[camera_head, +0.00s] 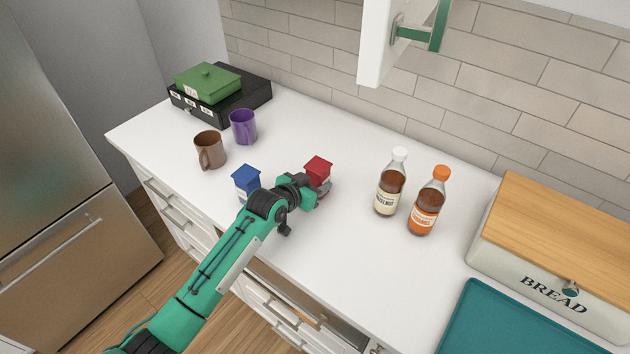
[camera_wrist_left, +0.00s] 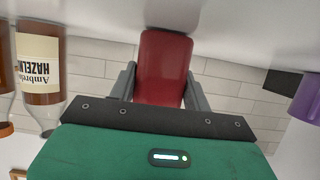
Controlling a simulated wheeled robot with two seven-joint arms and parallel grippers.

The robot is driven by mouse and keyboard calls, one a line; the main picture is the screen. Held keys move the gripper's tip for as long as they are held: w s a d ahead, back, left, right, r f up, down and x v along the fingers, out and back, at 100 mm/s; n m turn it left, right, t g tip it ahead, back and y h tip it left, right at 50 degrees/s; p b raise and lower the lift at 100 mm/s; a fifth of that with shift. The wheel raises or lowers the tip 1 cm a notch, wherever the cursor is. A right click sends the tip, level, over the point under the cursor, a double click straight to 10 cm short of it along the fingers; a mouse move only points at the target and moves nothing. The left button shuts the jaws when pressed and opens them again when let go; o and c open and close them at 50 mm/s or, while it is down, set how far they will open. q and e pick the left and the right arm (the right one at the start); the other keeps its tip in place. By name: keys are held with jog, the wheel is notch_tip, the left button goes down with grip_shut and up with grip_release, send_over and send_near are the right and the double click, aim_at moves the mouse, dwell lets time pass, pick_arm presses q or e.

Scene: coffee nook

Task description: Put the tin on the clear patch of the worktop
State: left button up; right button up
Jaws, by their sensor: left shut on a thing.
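A red tin (camera_head: 317,168) is between the fingers of my left gripper (camera_head: 316,188), near the middle of the white worktop (camera_head: 345,250). In the left wrist view the red tin (camera_wrist_left: 163,62) has a grey finger on each side, and my left gripper (camera_wrist_left: 162,88) is shut on it. The tin is at or just above the worktop; I cannot tell whether it touches. The gripper hides its lower part in the head view. My right gripper is not in view.
A blue container (camera_head: 246,180) stands close left of my arm, partly hidden. A brown mug (camera_head: 209,149) and purple mug (camera_head: 243,126) stand behind it. Two syrup bottles (camera_head: 390,185) (camera_head: 428,203) stand right. A bread box (camera_head: 545,285) and teal board (camera_head: 510,325) are far right.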

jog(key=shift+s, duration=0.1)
pick_arm(q)
jog(key=shift+f, duration=0.1)
jog(key=o, duration=1.1)
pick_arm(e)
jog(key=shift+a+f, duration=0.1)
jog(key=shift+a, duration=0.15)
pick_arm(q)
jog(key=shift+r, duration=0.2)
jog(key=b+v, duration=0.2)
jog(key=v, duration=0.9)
jog(key=shift+a+f, duration=0.1)
jog(key=shift+f, duration=0.1)
jog(key=shift+s+a+r, duration=0.2)
jog(key=shift+s+r, duration=0.05)
jog(key=shift+s, duration=0.15)
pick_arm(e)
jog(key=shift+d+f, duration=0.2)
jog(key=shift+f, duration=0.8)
